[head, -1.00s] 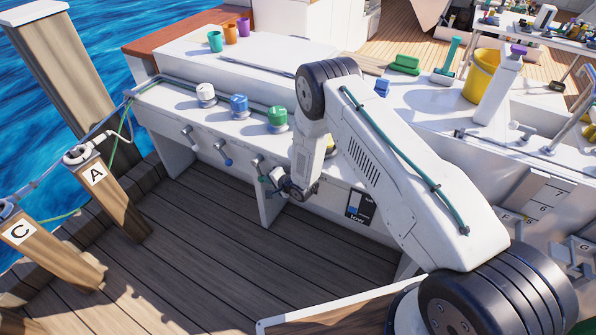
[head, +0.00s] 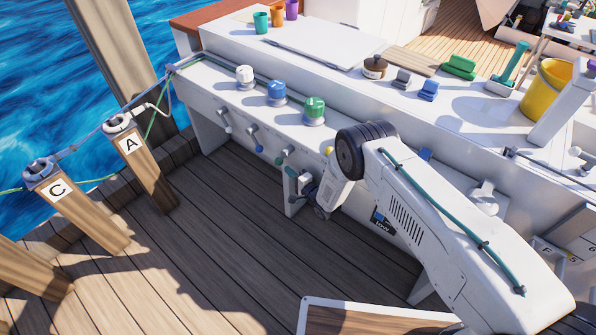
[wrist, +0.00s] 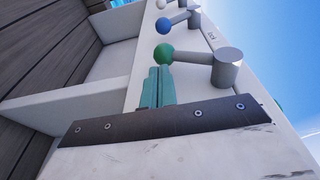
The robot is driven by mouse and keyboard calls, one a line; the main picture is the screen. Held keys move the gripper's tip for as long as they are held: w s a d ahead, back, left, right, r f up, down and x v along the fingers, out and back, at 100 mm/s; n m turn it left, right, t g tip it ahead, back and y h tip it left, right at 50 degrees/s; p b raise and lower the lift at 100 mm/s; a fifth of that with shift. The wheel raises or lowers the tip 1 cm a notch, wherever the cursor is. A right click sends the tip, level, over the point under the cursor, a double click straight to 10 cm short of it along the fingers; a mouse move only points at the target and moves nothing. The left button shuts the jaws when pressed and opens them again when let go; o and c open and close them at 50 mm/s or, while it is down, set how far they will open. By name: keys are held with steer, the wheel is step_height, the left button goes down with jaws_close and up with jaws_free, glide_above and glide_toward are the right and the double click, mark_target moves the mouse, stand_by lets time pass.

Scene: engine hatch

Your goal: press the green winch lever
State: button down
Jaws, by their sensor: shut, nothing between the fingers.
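The green winch lever (head: 279,160) sticks out of the front face of the white bench, below the green-topped winch (head: 314,109). In the wrist view its green ball knob (wrist: 163,53) is on an arm from a grey cylinder (wrist: 228,67). My gripper (head: 290,171) is just below the knob. In the wrist view its teal fingers (wrist: 157,73) are shut together and empty, with tips right by the knob. I cannot tell whether they touch it. The blue lever (head: 255,141) and white lever (head: 224,117) are further left along the same face.
Mooring posts A (head: 145,165) and C (head: 75,208) stand at left with ropes. The deck (head: 200,220) before the bench is open. Blue (head: 278,92) and white (head: 245,75) winches stand on the ledge. A white-edged board (head: 370,318) is at the bottom.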

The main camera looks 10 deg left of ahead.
steer(key=f+v, duration=0.1)
steer(key=v, duration=1.2)
steer(key=shift+f, duration=0.2)
steer(key=shift+s+a, duration=0.1)
